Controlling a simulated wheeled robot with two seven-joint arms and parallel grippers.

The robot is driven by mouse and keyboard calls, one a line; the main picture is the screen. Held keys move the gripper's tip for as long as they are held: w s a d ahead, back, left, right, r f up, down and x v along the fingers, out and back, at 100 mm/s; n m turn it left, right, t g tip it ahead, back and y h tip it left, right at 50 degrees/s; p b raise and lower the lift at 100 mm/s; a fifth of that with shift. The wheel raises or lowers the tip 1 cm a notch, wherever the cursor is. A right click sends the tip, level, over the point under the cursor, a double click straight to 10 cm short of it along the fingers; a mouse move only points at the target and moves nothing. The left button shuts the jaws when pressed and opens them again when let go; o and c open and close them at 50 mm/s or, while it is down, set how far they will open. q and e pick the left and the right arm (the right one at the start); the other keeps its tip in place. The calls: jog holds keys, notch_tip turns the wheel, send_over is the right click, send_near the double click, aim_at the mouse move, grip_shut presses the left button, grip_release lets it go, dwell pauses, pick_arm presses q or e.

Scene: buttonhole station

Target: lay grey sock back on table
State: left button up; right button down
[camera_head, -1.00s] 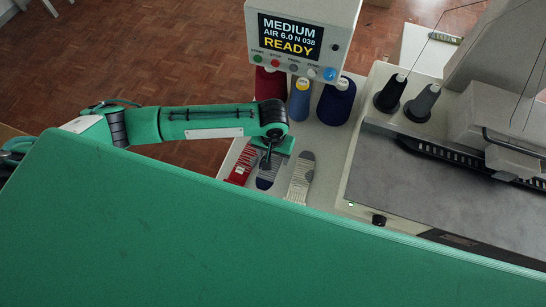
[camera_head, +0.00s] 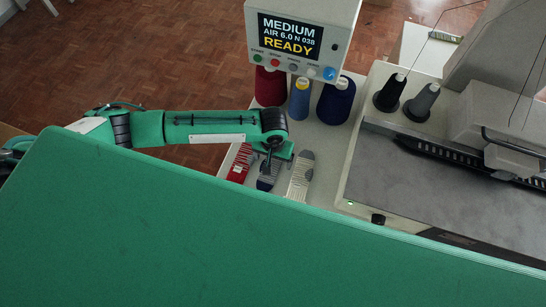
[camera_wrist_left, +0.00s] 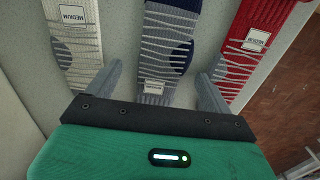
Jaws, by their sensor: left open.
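The grey sock (camera_head: 265,182), with navy patches and thin stripes, lies on the pale table between two other socks. In the left wrist view the grey sock (camera_wrist_left: 165,50) lies flat, its label and cuff end between my left fingers. My left gripper (camera_head: 269,165) is over it in the head view and hides part of it. The left wrist view shows my left gripper (camera_wrist_left: 160,78) open, one finger on each side of the sock; I cannot tell how far above the table they are. My right gripper is not in view.
A red striped sock (camera_head: 239,164) and an off-white sock (camera_head: 300,178) lie close on either side. Thread cones, including a navy one (camera_head: 336,102), stand behind, below the display panel (camera_head: 290,37). The sewing machine (camera_head: 420,185) stands to the right.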

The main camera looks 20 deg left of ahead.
aim_at(273, 163)
pick_arm(q)
notch_tip(273, 163, up, 12)
jog(key=b, duration=0.1)
jog(key=shift+r, duration=0.15)
jog(key=shift+s, duration=0.1)
dwell(0.6)
